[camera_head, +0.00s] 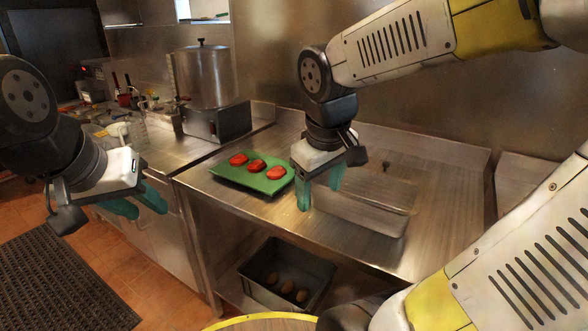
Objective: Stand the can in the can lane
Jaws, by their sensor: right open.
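I cannot make out a can or a can lane in this view. My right gripper (320,190) points down over the steel table, between the green tray and a clear-looking rectangular container. Its teal fingers are apart, and I see nothing between them. My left gripper (147,210) hangs at the left, out over the floor in front of the counter. Its teal fingers look apart and empty.
A green tray (227,172) with three red items lies on the steel table (440,225). The rectangular container (365,210) stands right of it. A large pot (205,78) stands behind left. A dark bin (262,283) with several brown items sits below.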

